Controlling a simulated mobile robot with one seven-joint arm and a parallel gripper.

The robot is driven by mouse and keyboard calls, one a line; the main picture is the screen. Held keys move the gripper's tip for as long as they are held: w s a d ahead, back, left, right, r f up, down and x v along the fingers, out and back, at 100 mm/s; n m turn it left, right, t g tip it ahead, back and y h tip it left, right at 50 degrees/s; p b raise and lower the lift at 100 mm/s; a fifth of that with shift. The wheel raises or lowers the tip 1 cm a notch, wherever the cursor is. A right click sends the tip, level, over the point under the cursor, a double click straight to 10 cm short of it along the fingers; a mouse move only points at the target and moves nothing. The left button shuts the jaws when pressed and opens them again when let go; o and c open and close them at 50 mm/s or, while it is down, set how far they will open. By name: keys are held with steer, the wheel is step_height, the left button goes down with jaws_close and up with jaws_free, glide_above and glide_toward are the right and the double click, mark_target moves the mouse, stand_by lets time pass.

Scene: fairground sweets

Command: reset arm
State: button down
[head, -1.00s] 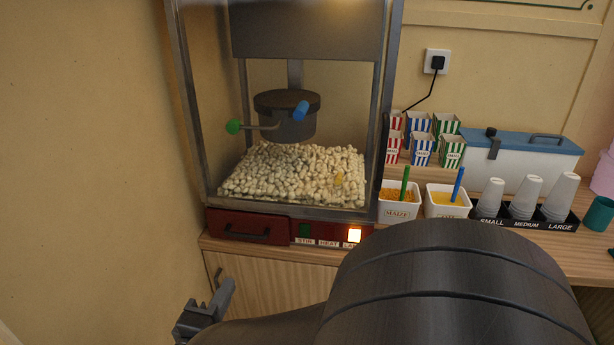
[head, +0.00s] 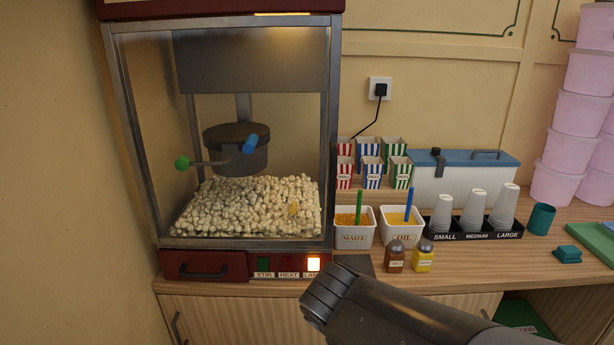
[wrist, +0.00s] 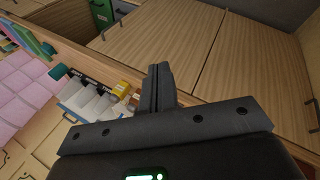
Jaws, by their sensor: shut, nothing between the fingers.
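My gripper (wrist: 160,88) shows in the wrist view with its two dark fingers pressed together and nothing between them. Beyond them are the wooden cabinet doors (wrist: 153,45) and the counter's front edge. In the head view my dark arm reaches in from the lower right, in front of the cabinet and the counter edge. The fingers themselves cannot be made out there.
The popcorn machine (head: 205,264) stands at the left, its lamp switch lit. On the counter are the maize tub (head: 353,238), oil tub (head: 400,240), two shakers (head: 396,260), cup stacks (head: 471,212), a cooler (head: 460,185) and a teal cup (head: 541,219). Pink tubs (head: 580,110) rise at right.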

steer(key=s+d+r+m+t+y, duration=0.2)
steer(key=s+d+r+m+y, duration=0.1)
steer(key=r+m+y, duration=0.1)
steer(key=shift+r+m+y, duration=0.2)
steer(key=shift+m+y, duration=0.2)
steer(key=shift+y, duration=0.1)
steer(key=shift+s, duration=0.1)
stand_by(0.7)
